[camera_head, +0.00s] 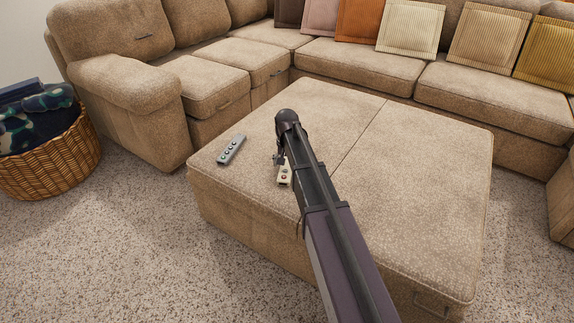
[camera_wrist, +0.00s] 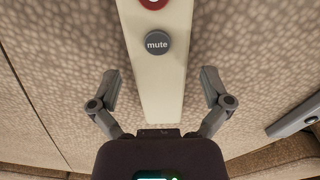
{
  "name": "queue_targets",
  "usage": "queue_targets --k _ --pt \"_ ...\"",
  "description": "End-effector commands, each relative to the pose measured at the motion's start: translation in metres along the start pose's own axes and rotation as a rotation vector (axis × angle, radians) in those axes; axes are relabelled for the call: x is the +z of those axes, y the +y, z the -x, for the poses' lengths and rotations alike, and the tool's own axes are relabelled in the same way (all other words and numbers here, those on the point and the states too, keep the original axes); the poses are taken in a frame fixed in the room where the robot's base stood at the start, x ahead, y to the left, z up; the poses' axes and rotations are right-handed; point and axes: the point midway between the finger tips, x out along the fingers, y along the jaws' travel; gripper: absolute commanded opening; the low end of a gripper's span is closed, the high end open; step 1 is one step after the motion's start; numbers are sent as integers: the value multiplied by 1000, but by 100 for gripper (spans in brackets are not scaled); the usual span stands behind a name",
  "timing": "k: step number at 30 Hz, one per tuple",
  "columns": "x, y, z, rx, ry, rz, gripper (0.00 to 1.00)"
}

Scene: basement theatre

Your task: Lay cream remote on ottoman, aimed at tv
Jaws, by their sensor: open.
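The cream remote (camera_head: 285,175) lies on the beige ottoman (camera_head: 420,160), partly hidden behind my arm in the head view. In the wrist view the cream remote (camera_wrist: 152,85) has a grey "mute" button and a red button beyond it. My gripper (camera_wrist: 158,85) is open, with one finger on each side of the remote's near end and a gap on both sides. In the head view my gripper (camera_head: 279,158) is small and partly hidden, right at the remote. The TV is not in view.
A grey remote (camera_head: 231,149) lies on the ottoman to the left; its end also shows in the wrist view (camera_wrist: 296,119). A sofa (camera_head: 130,80) with several cushions (camera_head: 411,27) wraps behind. A wicker basket (camera_head: 52,160) stands at far left. The ottoman's right half is mostly clear.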

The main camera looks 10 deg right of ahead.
Motion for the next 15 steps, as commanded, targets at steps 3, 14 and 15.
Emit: queue_targets --k 3,14,15 --pt "0 0 0 0 0 0 99" --pt "0 0 7 0 0 0 99" --pt "0 0 9 0 0 0 99"
